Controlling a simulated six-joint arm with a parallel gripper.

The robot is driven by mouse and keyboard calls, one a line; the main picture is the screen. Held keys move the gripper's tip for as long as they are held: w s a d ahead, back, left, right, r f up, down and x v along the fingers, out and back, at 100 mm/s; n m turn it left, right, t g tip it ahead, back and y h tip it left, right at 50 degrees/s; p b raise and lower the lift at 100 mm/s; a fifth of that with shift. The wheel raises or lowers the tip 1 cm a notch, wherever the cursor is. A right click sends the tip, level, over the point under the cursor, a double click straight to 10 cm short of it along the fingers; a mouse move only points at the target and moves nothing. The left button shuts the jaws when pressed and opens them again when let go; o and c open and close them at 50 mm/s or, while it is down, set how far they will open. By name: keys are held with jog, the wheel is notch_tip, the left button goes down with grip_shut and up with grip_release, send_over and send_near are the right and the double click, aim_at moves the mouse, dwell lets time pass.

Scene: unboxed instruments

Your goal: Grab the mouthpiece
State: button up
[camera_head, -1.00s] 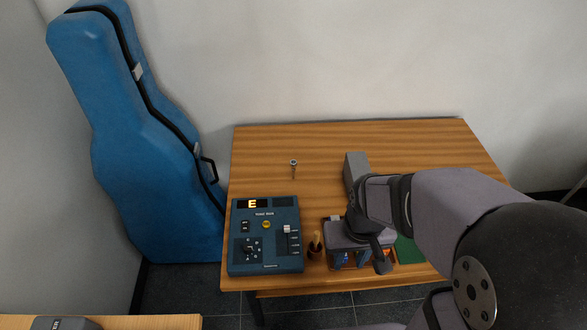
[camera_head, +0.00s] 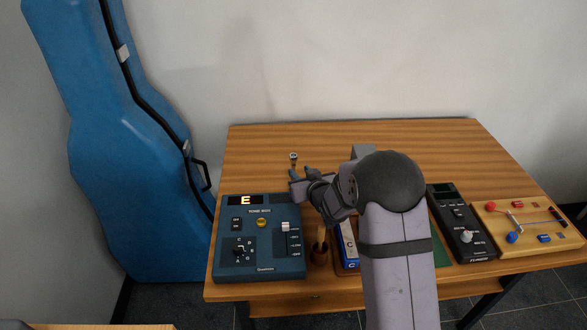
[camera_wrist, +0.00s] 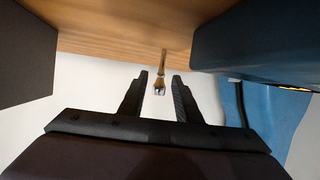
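The mouthpiece (camera_head: 293,157) is a small metallic piece with a wider, cup-like end and a thin stem. It appears to stand upright on the wooden table, behind the tone box. My gripper (camera_head: 300,172) is just in front of it, low over the table, and points toward it. In the wrist view the mouthpiece (camera_wrist: 159,87) shows in the gap between the two dark fingers (camera_wrist: 160,76). The fingers are open and spread to either side of it, with nothing held. How deep it sits between them is hard to tell. My gripper hides its lower part in the head view.
The blue tone box (camera_head: 259,238) is at front left, beside a small round holder (camera_head: 320,253). A grey block (camera_head: 362,151) stands behind my arm. A black device (camera_head: 455,222) and a wooden circuit board (camera_head: 530,230) are at right. The table's back left (camera_head: 250,150) is clear.

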aim_at(294, 167)
jog(key=shift+w+a+f, duration=0.1)
jog(key=shift+w, duration=0.25)
jog(key=shift+p+x, duration=1.05)
jog(key=shift+x, duration=2.25)
jog(key=shift+a+f, duration=0.1)
grip_shut()
